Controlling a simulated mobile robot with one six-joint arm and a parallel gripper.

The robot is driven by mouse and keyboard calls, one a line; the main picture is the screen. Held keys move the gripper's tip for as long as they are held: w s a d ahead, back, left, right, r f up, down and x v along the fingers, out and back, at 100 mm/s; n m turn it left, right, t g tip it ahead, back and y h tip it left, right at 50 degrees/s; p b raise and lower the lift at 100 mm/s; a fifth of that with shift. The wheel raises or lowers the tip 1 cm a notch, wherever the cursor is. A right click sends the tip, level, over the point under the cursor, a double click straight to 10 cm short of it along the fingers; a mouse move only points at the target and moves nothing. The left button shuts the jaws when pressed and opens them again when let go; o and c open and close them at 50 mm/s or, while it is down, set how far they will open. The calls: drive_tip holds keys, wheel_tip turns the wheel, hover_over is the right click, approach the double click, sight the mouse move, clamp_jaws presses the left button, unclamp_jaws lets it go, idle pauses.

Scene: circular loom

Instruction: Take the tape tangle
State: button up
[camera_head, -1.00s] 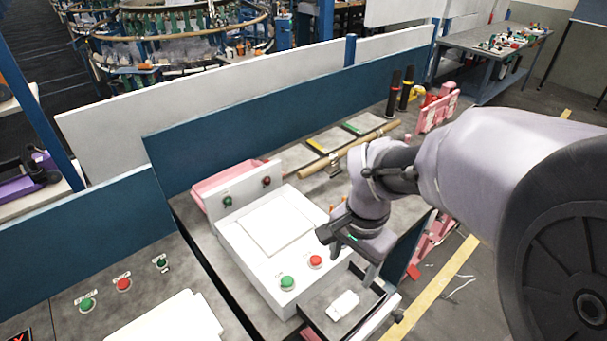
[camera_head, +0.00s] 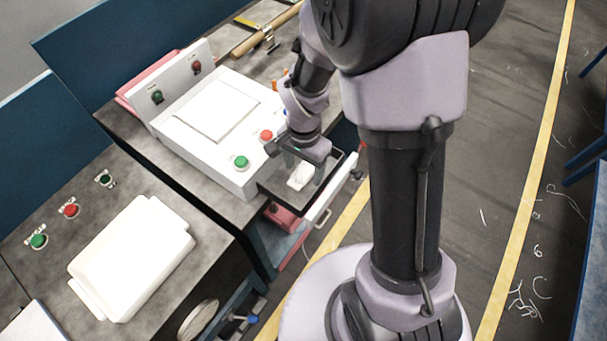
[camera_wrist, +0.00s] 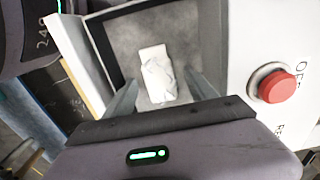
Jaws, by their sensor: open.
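The tape tangle appears as a small crumpled white bundle (camera_wrist: 158,76) lying on a grey, dark-rimmed tray (camera_wrist: 200,18) in the wrist view. In the head view the white bundle (camera_head: 300,176) sits on the tray at the front corner of the white machine. My gripper (camera_wrist: 160,92) is open, with one finger on each side of the bundle in the wrist view. In the head view my gripper (camera_head: 305,172) is low over the tray. I cannot tell whether the fingers touch the bundle.
The white machine (camera_head: 190,140) with green (camera_head: 241,162) and red buttons stands beside the tray; its red button (camera_wrist: 277,87) is close to my gripper. A yellow-lined floor aisle (camera_head: 510,220) lies open to the right.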

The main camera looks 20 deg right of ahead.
sight(304, 172)
drive_tip(key=shift+r, duration=0.1)
drive_tip(key=c, duration=1.4)
wheel_tip(304, 172, up, 10)
drive_tip(key=p, duration=0.4)
drive_tip(key=o, duration=0.6)
clamp_jaws()
drive_tip(key=shift+s, duration=0.1)
